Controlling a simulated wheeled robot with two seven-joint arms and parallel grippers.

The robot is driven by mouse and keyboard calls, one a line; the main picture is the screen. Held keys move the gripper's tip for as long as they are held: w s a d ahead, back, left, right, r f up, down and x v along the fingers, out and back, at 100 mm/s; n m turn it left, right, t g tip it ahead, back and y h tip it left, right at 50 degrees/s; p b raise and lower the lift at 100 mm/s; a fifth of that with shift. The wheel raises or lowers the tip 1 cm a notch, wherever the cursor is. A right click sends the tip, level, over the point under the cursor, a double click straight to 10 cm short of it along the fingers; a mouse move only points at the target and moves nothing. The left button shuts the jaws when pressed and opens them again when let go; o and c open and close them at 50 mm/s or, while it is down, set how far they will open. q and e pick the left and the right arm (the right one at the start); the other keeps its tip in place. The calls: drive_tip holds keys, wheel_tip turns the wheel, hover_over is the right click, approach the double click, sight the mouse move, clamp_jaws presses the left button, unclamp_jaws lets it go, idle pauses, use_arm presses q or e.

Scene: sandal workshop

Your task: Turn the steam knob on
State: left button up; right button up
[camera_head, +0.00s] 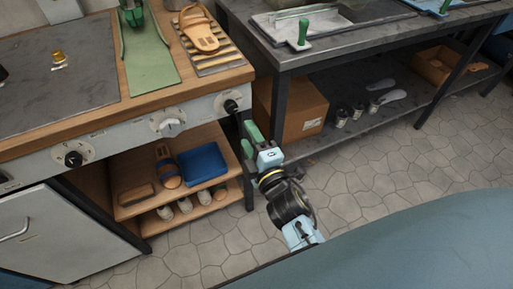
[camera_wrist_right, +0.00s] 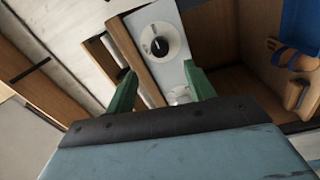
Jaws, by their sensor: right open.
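The bench front panel carries several knobs in the head view: a black knob (camera_head: 230,106) at the right end, a white knob (camera_head: 170,126) in the middle, a black knob (camera_head: 73,159) farther left. I see no readable label, so I cannot tell which is the steam knob. My right gripper (camera_head: 258,142) is open and empty, just right of and below the right-end knob, apart from it. In the right wrist view, a dark knob on a round pale dial (camera_wrist_right: 160,46) lies beyond the open green fingers (camera_wrist_right: 160,88). My left gripper is not in view.
Shelves under the bench hold sandals (camera_head: 166,165) and a blue box (camera_head: 203,165). A cardboard box (camera_head: 290,108) stands under the dark table (camera_head: 350,48) at the right, close to my right gripper. The tiled floor (camera_head: 385,160) is clear at right.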

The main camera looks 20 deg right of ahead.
drive_tip(key=shift+s+d+f, duration=0.1)
drive_tip(key=shift+s, duration=1.95)
